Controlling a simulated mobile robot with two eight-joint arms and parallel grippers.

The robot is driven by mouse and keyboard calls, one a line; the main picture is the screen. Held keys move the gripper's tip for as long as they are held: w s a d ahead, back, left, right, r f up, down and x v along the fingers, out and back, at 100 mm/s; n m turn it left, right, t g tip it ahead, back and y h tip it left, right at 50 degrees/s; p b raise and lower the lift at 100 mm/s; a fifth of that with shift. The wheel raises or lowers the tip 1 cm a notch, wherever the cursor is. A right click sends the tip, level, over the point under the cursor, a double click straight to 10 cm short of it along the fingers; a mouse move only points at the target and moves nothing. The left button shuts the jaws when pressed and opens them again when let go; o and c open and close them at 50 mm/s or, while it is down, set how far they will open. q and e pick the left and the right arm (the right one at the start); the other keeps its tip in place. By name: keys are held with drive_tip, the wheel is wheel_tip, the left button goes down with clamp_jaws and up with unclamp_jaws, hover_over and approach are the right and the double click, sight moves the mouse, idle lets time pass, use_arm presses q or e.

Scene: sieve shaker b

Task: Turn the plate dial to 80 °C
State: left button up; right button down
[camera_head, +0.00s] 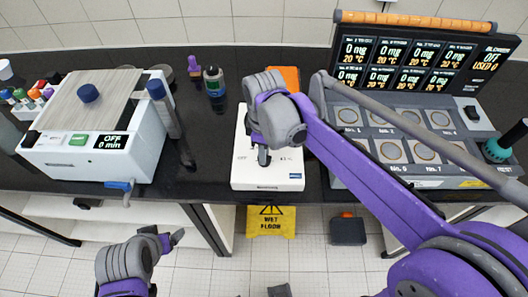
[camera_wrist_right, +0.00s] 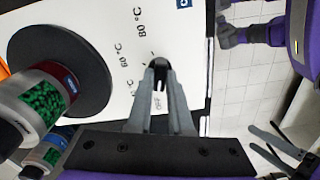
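The white hotplate (camera_head: 267,179) stands on the black bench. In the right wrist view its face shows a dark round plate (camera_wrist_right: 62,70) and the marks OFF, 60 °C and 80 °C around a small black dial (camera_wrist_right: 161,64). My right gripper (camera_head: 264,158) reaches down over the front of the hotplate. In the right wrist view its two fingertips (camera_wrist_right: 161,80) lie close on either side of the dial and appear shut on it. The fingers partly cover the dial, and its pointer is hard to read. My left gripper (camera_head: 172,240) is empty, low in front of the bench, with its fingers apart.
A white shaker (camera_head: 95,140) stands left of the hotplate. A bottle (camera_head: 213,80) is behind the hotplate on its left; bottles also show near the plate in the right wrist view (camera_wrist_right: 35,105). A multi-position heater (camera_head: 400,150) with a screen (camera_head: 415,62) is on the right.

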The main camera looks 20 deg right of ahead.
drive_tip(key=shift+m, duration=0.4)
drive_tip(key=m, duration=0.6)
drive_tip(key=shift+m, duration=0.4)
drive_tip(key=m, duration=1)
drive_tip(key=shift+d+m, duration=0.1)
drive_tip(key=shift+m, duration=0.3)
drive_tip(key=m, duration=0.4)
drive_tip(key=shift+m, duration=0.3)
drive_tip(key=m, duration=0.3)
drive_tip(key=shift+m, duration=1.9)
